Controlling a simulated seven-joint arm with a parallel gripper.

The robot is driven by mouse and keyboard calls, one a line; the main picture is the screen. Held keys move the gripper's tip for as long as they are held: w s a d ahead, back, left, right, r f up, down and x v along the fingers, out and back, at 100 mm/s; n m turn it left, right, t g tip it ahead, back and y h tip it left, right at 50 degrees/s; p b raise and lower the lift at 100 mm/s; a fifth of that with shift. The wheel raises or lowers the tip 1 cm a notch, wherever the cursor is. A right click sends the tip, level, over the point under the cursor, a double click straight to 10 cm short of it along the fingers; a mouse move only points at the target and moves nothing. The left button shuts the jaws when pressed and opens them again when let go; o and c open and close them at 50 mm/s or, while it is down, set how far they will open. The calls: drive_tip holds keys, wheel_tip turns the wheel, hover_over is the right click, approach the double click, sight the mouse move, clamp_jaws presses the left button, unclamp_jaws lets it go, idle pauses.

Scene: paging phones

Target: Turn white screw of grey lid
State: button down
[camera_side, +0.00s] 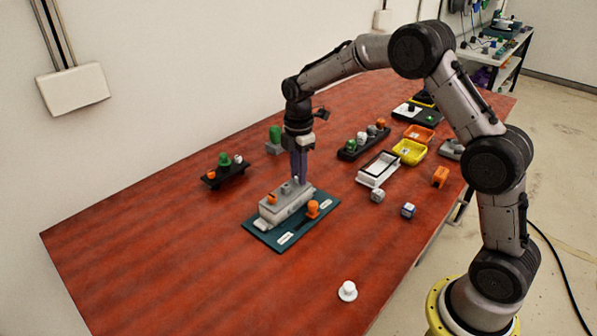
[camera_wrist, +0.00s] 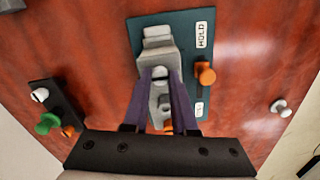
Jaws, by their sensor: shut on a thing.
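The grey lid (camera_side: 283,207) is a long block on a teal board, and it also shows in the wrist view (camera_wrist: 158,50). My gripper (camera_side: 298,180) points down onto the lid's far end in the side view. In the wrist view my gripper's (camera_wrist: 160,76) two purple fingers close around the small white screw (camera_wrist: 160,73) on top of the lid. The fingers partly hide the screw. Another pale knob (camera_wrist: 164,103) stands on the lid between the fingers.
An orange knob (camera_side: 312,208) stands on the teal board (camera_side: 263,235) beside the lid. A black rack (camera_side: 226,174) with coloured knobs lies to the left. A white knob (camera_side: 347,291) stands alone near the front. A white-framed tray (camera_side: 378,169) and yellow bin (camera_side: 409,152) are at right.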

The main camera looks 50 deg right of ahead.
drive_tip(key=c, duration=0.7)
unclamp_jaws()
wheel_tip(320, 180, up, 14)
drive_tip(key=shift+f, duration=0.1)
